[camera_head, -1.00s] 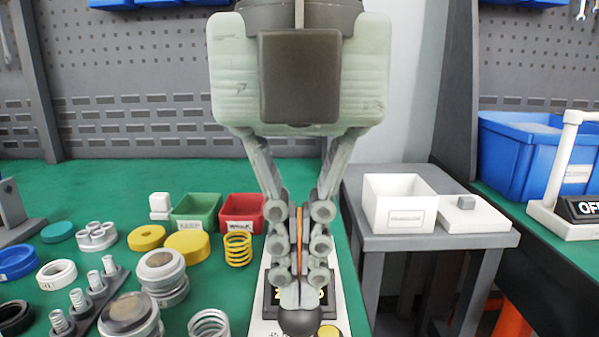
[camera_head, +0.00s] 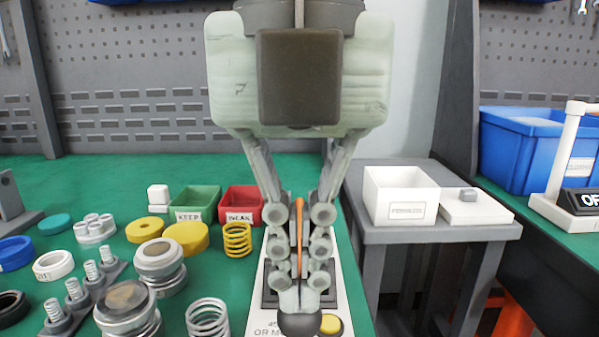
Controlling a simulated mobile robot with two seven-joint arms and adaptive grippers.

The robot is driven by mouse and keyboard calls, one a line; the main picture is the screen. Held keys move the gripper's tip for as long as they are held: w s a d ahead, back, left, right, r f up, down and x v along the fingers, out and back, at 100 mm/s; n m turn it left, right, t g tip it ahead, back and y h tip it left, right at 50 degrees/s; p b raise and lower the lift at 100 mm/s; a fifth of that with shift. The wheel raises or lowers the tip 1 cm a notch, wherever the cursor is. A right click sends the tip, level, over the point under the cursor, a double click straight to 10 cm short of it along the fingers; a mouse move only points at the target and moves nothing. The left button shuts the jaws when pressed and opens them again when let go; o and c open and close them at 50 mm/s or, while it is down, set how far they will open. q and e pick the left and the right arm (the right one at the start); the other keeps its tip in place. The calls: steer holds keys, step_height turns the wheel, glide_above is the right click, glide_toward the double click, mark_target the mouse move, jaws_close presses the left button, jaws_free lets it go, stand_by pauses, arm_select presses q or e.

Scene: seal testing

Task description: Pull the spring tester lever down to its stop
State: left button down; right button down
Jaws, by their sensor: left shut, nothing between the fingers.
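The spring tester stands on a pale base (camera_head: 345,280) at the front of the green bench, mostly behind my left gripper. A black ball knob (camera_head: 299,324), seemingly the lever's end, shows at the bottom, right at the fingertips. My left gripper (camera_head: 299,300) points down over the tester and is shut, with nothing between the fingers. Whether it touches the knob cannot be told. An upright orange strip (camera_head: 299,240) shows between the finger linkages. A yellow button (camera_head: 330,324) sits right of the knob. The lever's shaft is hidden. My right gripper is not in view.
A yellow spring (camera_head: 237,239) and the red bin (camera_head: 242,204) stand close left of the tester. A green bin (camera_head: 194,203), seals and several springs fill the bench's left. A white box (camera_head: 400,195) stands on a grey table to the right.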

arm_select(q)
steer(key=shift+f+b, duration=0.45)
steer(key=shift+f, duration=0.15)
steer(key=shift+s+f+b, duration=0.15)
steer(key=shift+f+b, duration=0.55)
steer(key=shift+f, duration=0.05)
steer(key=shift+r+p, duration=2.95)
steer(key=shift+r, duration=1.65)
